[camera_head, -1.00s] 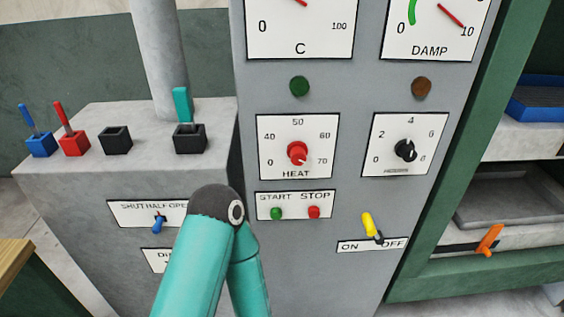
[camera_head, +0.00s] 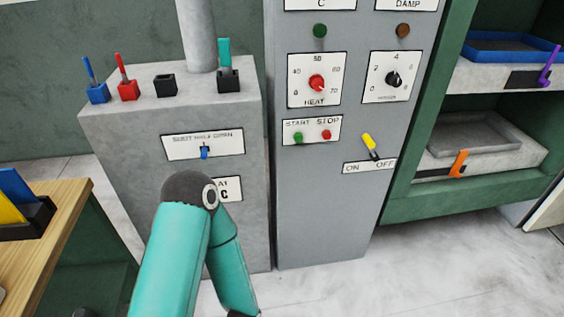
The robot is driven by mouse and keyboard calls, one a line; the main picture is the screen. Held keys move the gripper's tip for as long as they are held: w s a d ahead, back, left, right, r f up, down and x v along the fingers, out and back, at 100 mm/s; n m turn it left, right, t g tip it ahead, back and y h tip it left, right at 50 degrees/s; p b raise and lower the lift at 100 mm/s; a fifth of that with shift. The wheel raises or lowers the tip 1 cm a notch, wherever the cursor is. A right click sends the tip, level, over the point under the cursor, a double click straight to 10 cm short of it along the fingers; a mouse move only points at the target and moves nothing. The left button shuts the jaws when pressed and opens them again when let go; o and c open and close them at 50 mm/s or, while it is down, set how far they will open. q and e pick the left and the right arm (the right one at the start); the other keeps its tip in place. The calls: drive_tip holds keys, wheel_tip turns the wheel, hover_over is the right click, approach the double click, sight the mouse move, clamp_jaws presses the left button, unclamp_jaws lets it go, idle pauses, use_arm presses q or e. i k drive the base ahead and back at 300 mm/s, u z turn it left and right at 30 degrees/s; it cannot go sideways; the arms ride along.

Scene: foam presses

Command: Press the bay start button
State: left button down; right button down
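The green start button (camera_head: 298,138) sits on a white plate marked START STOP on the front of the grey control panel (camera_head: 330,215). The red stop button (camera_head: 326,135) is just right of it. Both buttons are in plain view. A teal arm of mine shows in the lower left, in front of the grey cabinet and left of the buttons. Neither gripper is in the picture.
A yellow ON/OFF switch (camera_head: 370,146) is right of the buttons. The red HEAT knob (camera_head: 316,83) is above them. A blue lever (camera_head: 204,153) is on the grey cabinet (camera_head: 120,130). A wooden table (camera_head: 52,240) stands at left. Green shelving holds a blue tray (camera_head: 500,62) and a grey tray (camera_head: 478,133) at right.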

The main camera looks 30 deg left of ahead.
sight(298, 137)
drive_tip(key=k, duration=0.65)
drive_tip(key=z, duration=2.05)
drive_tip(key=i, duration=0.1)
drive_tip(key=u, duration=3.5)
drive_tip(key=i, duration=1.7)
drive_tip(key=z, duration=1.5)
